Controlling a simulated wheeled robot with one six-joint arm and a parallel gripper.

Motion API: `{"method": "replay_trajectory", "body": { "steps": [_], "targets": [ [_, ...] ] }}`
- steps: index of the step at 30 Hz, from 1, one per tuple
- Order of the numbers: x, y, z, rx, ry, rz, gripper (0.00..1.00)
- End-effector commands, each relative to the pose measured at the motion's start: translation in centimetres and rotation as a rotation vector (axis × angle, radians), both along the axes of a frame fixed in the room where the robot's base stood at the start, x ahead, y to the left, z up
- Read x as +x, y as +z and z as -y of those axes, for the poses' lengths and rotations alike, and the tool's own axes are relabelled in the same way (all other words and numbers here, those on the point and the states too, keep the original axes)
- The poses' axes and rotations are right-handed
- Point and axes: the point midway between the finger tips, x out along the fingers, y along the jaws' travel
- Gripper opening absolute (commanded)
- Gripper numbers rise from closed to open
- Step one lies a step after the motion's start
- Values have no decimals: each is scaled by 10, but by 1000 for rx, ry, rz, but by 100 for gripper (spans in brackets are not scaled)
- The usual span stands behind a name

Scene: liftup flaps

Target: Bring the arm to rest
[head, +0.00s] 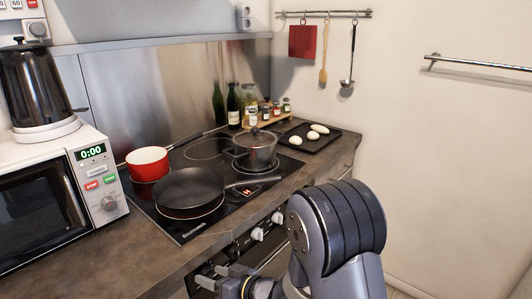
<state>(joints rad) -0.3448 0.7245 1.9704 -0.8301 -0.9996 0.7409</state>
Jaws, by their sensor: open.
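My arm (340,225) rises from the bottom of the head view, right of centre, in front of the counter's front edge. A thick dark grey joint is nearest the camera. I see nothing held by the visible part of the arm.
A counter (110,262) runs along the left with a hob, black frying pan (190,190), red saucepan (147,163) and lidded pot (255,149). A microwave (75,195) carries a kettle (33,83). A black tray (309,143) holds eggs. Wall space at right is open below the rail (480,64).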

Motion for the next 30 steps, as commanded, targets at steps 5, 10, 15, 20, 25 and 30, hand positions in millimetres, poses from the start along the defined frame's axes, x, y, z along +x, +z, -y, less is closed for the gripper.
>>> {"method": "replay_trajectory", "body": {
  "steps": [5,10,15,20,25,30],
  "targets": [
    [-2,-2,-1,-100,2,121,55],
    [-3,-2,-2,-194,2,228,55],
    [-3,-1,-3,-281,2,333,55],
    [-4,-2,-3,-359,1,424,55],
    [-5,-2,-4,-437,1,513,55],
    [-6,-2,-5,-509,1,596,55]
  ]
}}
